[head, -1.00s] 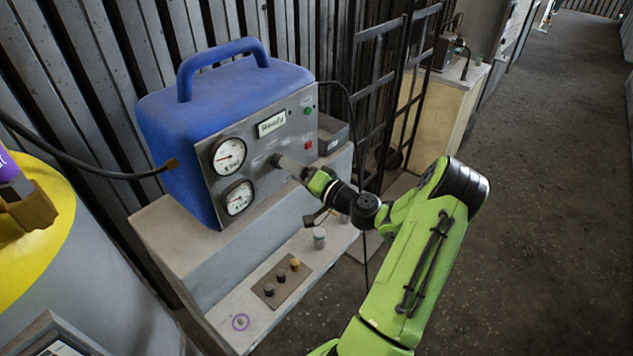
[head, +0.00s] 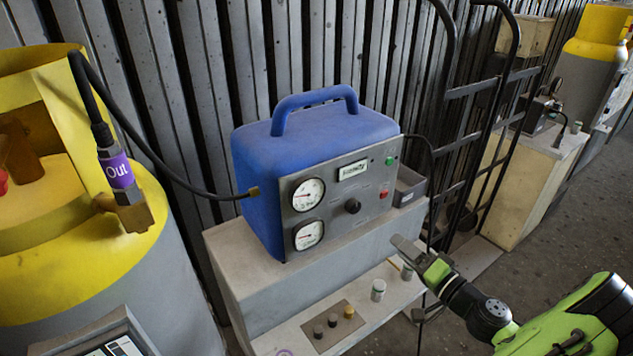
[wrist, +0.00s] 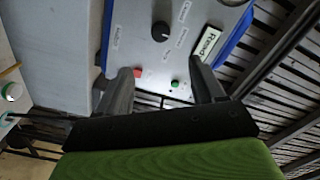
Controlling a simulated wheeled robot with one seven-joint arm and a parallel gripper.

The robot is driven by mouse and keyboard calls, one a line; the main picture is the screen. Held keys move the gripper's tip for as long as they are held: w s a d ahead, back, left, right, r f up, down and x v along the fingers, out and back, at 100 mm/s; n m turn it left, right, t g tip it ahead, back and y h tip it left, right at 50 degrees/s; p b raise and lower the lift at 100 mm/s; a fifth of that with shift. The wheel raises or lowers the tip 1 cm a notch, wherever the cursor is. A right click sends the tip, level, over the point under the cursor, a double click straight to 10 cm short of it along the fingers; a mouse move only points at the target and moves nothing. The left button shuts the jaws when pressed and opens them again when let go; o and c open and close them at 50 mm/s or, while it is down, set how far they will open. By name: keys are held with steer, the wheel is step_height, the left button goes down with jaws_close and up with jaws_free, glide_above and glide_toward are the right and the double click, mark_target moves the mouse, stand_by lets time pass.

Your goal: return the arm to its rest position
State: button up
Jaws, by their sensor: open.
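My green arm reaches in from the lower right in the head view, with my gripper (head: 406,246) in front of and below the right side of the blue machine (head: 310,145). In the wrist view my gripper (wrist: 160,88) has its two fingers apart with nothing between them. The machine's grey panel (head: 340,190) carries two dials, a small display, a black knob (head: 352,206), a green button and a red switch. The knob also shows in the wrist view (wrist: 161,32), beyond the fingers and apart from them.
A yellow and grey tank (head: 150,270) with a hose labelled "Out" stands at the left. The machine sits on a grey stepped stand (head: 240,265); its lower step holds a plate of small caps (head: 333,325) and a small jar (head: 378,290). A black rack (head: 480,130) stands to the right.

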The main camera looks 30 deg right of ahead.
steer(key=w+a+r+n+g+y+p, duration=0.25)
steer(key=a+n+g, duration=0.3)
steer(key=a, duration=0.65)
steer(key=w+a+r+n+g+y+p, duration=0.1)
steer(key=a+r+n+g+y+p, duration=0.15)
steer(key=a+n+g, duration=0.7)
steer(key=s+a+r+m+t+h+p, duration=0.1)
steer(key=s+a+r+h, duration=0.1)
steer(key=s+a+r, duration=0.2)
steer(key=s+a+r+m+t+h+p, duration=0.1)
steer(key=s+a+r+m+h, duration=0.1)
steer(key=s+a+r, duration=0.3)
steer(key=s+r+h, duration=0.1)
steer(key=s+r, duration=0.2)
steer(key=s, duration=0.1)
steer(key=shift+s+r+t+h, duration=0.15)
steer(key=shift+s+t+h, duration=0.15)
steer(key=shift+s, duration=0.05)
steer(key=shift+d, duration=0.1)
